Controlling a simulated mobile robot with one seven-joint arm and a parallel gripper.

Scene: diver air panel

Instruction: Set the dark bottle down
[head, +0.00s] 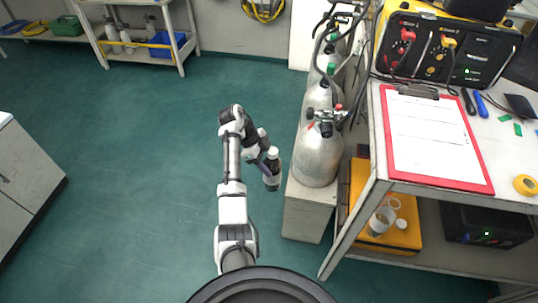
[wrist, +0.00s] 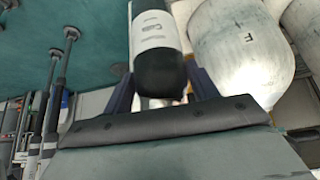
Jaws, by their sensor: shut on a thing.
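The dark bottle (head: 272,183) has a white label band and hangs from my gripper (head: 268,157), just left of the nearest grey gas cylinder. My gripper is shut on it. In the wrist view the bottle (wrist: 160,74) fills the space between the two dark blue fingers, with its rounded black end towards the camera. Its other end runs out of the top of that view. In the head view it is over the green floor, beside the pale cylinder plinth (head: 304,207), and no support shows touching it.
Several grey gas cylinders (head: 318,152) stand in a row on the plinth. To the right, a bench holds a red clipboard (head: 432,140), a yellow tape roll (head: 526,185) and a black-and-yellow air panel (head: 440,48). A yellow case (head: 400,232) sits on its lower shelf.

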